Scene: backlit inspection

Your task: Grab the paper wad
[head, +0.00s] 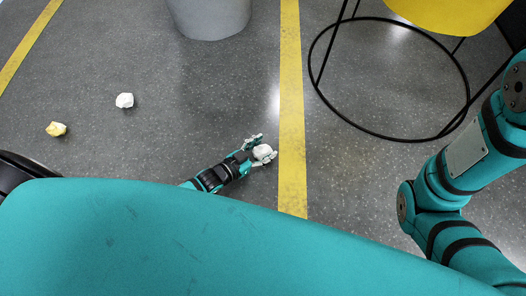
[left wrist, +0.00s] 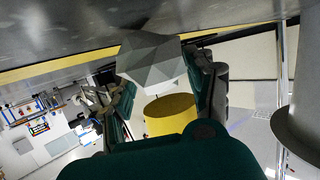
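A white crumpled paper wad (head: 264,151) is between the fingers of my left gripper (head: 260,150), beside the yellow floor line. In the left wrist view the faceted grey-white wad (left wrist: 152,62) sits at the fingertips of my left gripper (left wrist: 162,90), with a finger against each side. The gripper looks shut on it. Whether the wad touches the floor cannot be told. Another white wad (head: 124,100) and a yellowish wad (head: 56,129) lie on the floor at the left. My right arm shows at the right, but its gripper is out of view.
A grey bin (head: 210,18) stands at the top. A yellow chair (head: 450,12) with a black ring base (head: 318,88) is at the upper right. A yellow line (head: 291,100) runs down the dark floor. The floor between the loose wads and my left gripper is clear.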

